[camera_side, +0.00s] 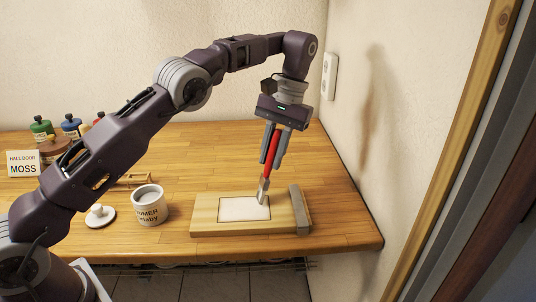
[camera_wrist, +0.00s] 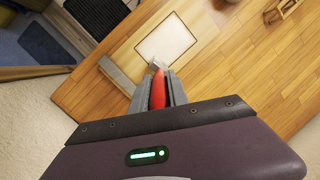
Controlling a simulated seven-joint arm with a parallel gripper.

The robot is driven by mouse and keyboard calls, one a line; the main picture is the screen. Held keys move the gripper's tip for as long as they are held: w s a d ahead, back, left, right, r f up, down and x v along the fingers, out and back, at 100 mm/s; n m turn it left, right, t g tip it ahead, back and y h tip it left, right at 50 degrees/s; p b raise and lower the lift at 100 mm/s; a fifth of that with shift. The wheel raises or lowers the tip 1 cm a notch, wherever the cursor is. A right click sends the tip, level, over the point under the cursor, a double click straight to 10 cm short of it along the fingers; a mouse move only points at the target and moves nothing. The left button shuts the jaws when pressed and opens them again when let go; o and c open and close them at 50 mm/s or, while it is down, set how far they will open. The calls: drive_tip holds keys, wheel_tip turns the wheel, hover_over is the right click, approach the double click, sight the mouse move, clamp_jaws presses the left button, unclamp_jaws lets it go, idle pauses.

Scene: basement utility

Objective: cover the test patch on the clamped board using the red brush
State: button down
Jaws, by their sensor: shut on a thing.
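My gripper (camera_side: 274,146) is shut on the red brush (camera_side: 270,157) and holds it slightly tilted, bristles down. The brush's tip is at the right part of the white test patch (camera_side: 240,209); I cannot tell whether it touches. The patch is a pale rectangle with a dark outline on the wooden board (camera_side: 204,215). A grey clamp bar (camera_side: 299,209) lies across the board's right end. In the wrist view the red handle (camera_wrist: 158,90) sits between my fingers (camera_wrist: 157,92), and the patch (camera_wrist: 166,42) shows just beyond the brush.
A white cup (camera_side: 148,207) with lettering stands left of the board, beside a white lid (camera_side: 100,216). A wooden rack (camera_side: 130,181) is behind it. Several paint bottles (camera_side: 41,128) and a MOSS card (camera_side: 23,164) stand at far left. A wall with an outlet (camera_side: 330,76) bounds the right.

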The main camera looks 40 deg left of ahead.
drive_tip(key=shift+w+d+f, duration=0.1)
drive_tip(key=shift+w+d, duration=0.15)
drive_tip(key=shift+d, duration=0.1)
drive_tip(key=shift+s+a, duration=0.3)
drive_tip(key=shift+a, duration=0.05)
drive_tip(key=shift+s+a, duration=0.45)
drive_tip(key=shift+s, duration=0.15)
drive_tip(key=shift+w+d, duration=0.3)
drive_tip(key=shift+w, duration=0.2)
drive_tip(key=shift+w+d+f, duration=0.1)
drive_tip(key=shift+w+d, duration=0.3)
drive_tip(key=shift+d, duration=0.15)
drive_tip(key=shift+s+a, duration=0.45)
